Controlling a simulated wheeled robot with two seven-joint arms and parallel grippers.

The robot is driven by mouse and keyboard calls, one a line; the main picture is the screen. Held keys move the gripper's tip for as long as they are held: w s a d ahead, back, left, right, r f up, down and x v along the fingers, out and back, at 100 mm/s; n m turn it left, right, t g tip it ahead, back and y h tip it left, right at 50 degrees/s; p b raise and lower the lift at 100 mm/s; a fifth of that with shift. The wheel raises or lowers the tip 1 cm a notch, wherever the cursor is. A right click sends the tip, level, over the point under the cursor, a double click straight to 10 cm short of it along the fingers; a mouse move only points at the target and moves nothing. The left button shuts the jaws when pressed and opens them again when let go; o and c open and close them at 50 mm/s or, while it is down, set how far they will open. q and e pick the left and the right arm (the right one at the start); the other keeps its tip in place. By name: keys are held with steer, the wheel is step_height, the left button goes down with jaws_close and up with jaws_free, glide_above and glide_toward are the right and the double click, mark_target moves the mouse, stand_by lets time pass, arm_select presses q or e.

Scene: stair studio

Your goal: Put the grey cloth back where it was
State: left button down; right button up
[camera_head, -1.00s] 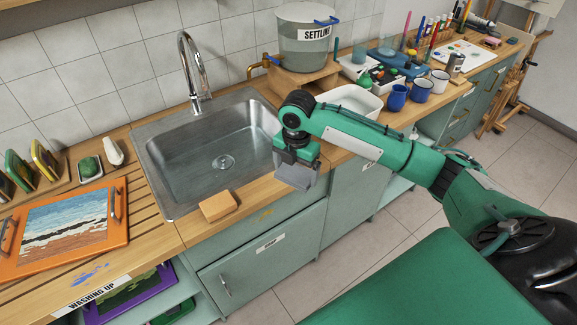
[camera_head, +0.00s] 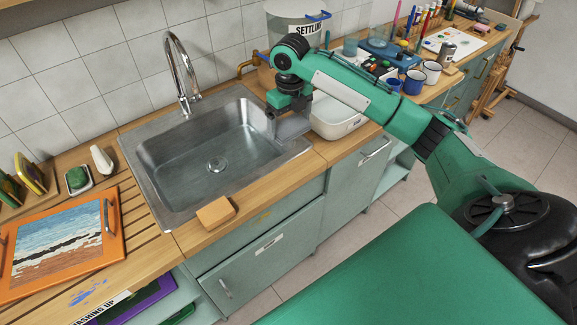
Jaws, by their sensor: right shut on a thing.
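My right gripper (camera_head: 284,116) is shut on the grey cloth (camera_head: 292,127), which shows just below the jaws at the right end of the steel sink (camera_head: 165,205). The cloth appears over the sink's right rim and the strip of wooden counter beside it. I cannot tell whether it touches them. The gripper and wrist hide part of the cloth. My left gripper is not in view.
A tan sponge block (camera_head: 215,212) lies on the front counter edge. A tall tap (camera_head: 184,75) stands behind the sink. A white tub (camera_head: 335,118) is right of the cloth, with the settling bucket (camera_head: 290,32) behind. Blue mugs (camera_head: 413,82) stand farther right.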

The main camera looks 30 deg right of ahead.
mark_target(290, 173)
step_height(290, 173, down, 18)
steer(key=p, duration=0.4)
steer(key=shift+r, duration=0.25)
steer(key=shift+f, duration=0.2)
steer(key=o, duration=0.7)
steer(key=shift+r, duration=0.5)
step_height(290, 173, up, 11)
steer(key=b, duration=0.3)
steer(key=shift+r, duration=0.2)
